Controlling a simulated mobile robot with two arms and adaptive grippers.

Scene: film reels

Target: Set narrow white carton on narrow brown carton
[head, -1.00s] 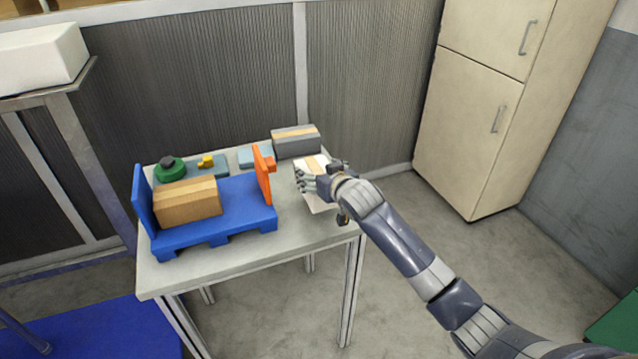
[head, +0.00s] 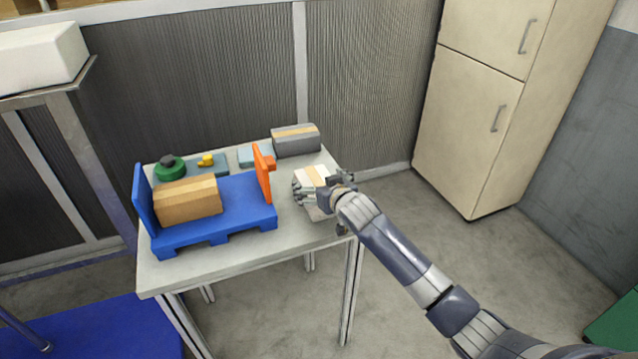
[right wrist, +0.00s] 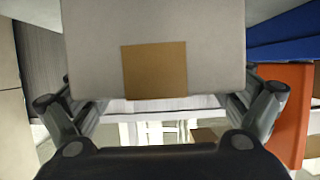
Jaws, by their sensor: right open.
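The narrow white carton (head: 304,175), with a tan tape strip, stands at the right end of the table. It fills the upper middle of the right wrist view (right wrist: 155,25), with a tan patch on its near face. My right gripper (head: 322,193) is open, with one finger on each side of the carton; in the right wrist view (right wrist: 160,100) I cannot tell whether they touch it. The narrow brown carton (head: 188,203) lies on the blue pallet, left of my gripper. My left gripper is not in view.
The blue pallet (head: 245,203) has a blue end wall at left and an orange upright (head: 262,175) at right, between the two cartons. A grey carton (head: 296,145) stands behind the white one. A green reel (head: 168,174) sits at the back left of the table (head: 230,262).

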